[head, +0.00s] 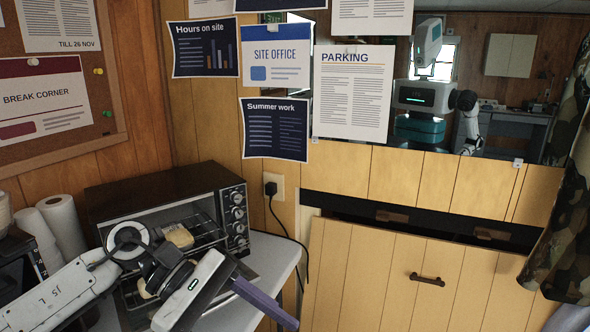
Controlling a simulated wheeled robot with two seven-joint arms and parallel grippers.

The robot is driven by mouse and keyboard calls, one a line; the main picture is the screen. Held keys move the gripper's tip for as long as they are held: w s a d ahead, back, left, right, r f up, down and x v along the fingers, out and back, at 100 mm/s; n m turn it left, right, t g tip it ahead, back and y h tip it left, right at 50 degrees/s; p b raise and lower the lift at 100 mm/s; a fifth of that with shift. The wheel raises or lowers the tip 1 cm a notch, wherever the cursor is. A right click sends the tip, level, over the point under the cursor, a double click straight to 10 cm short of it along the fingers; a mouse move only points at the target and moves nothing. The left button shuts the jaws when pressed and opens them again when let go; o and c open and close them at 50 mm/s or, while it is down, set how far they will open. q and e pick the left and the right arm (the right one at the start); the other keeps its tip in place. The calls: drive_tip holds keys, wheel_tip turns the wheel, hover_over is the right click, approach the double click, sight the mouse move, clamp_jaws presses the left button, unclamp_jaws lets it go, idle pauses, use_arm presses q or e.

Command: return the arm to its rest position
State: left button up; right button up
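My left arm (62,297) comes in from the lower left and reaches across the front of the toaster oven (160,193). My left gripper (262,302) is at its end, in front of the oven and over the pale counter. Its white body shows a small green light. A greyish-purple bar, seemingly a finger, points down and right. I cannot make out the gap between the fingers or anything held. My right gripper is not directly in view.
The oven stands on the counter (270,257), with bread-like pieces (180,237) on its rack, partly behind my arm. Paper rolls (62,226) stand at left. A black plug and cord (270,190) hang from the wall. A mirror (480,85) reflects me. A camouflage curtain (568,230) hangs right.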

use_arm(q)
drive_tip(key=w+d+r+n+t+h, duration=0.1)
drive_tip(key=d+r+n+t+h, duration=0.25)
drive_tip(key=n, duration=0.55)
drive_tip(key=d+f+n+t+h, duration=0.1)
drive_tip(key=d+n+t+h, duration=0.25)
drive_tip(key=n+h, duration=0.4)
drive_tip(key=w+a+f+n+t+y, duration=0.2)
drive_tip(key=a+f+n+t+y, duration=0.3)
drive_tip(key=n, duration=0.6)
drive_tip(key=w+a+f+n+t+y, duration=0.25)
drive_tip(key=f+n+t+y, duration=0.35)
drive_tip(key=n, duration=0.5)
drive_tip(key=s+a+f+n+y, duration=0.35)
drive_tip(key=f+n, duration=0.25)
drive_tip(key=f, duration=0.2)
drive_tip(key=s+a+f+n+y, duration=0.3)
drive_tip(key=a+f+n, duration=0.2)
drive_tip(key=f+n, duration=0.2)
drive_tip(key=s+a+f+n+g+y, duration=0.1)
drive_tip(key=s+f+n+g, duration=0.2)
drive_tip(key=s+f, duration=0.3)
drive_tip(key=s+a+f+n+g+y, duration=0.1)
drive_tip(key=s+a+f+n+g, duration=0.1)
drive_tip(key=s+f, duration=0.4)
drive_tip(key=shift+s+a+n+g, duration=0.3)
drive_tip(key=shift+s+n+g, duration=0.45)
drive_tip(key=shift+s, duration=0.2)
drive_tip(key=shift+f, duration=0.1)
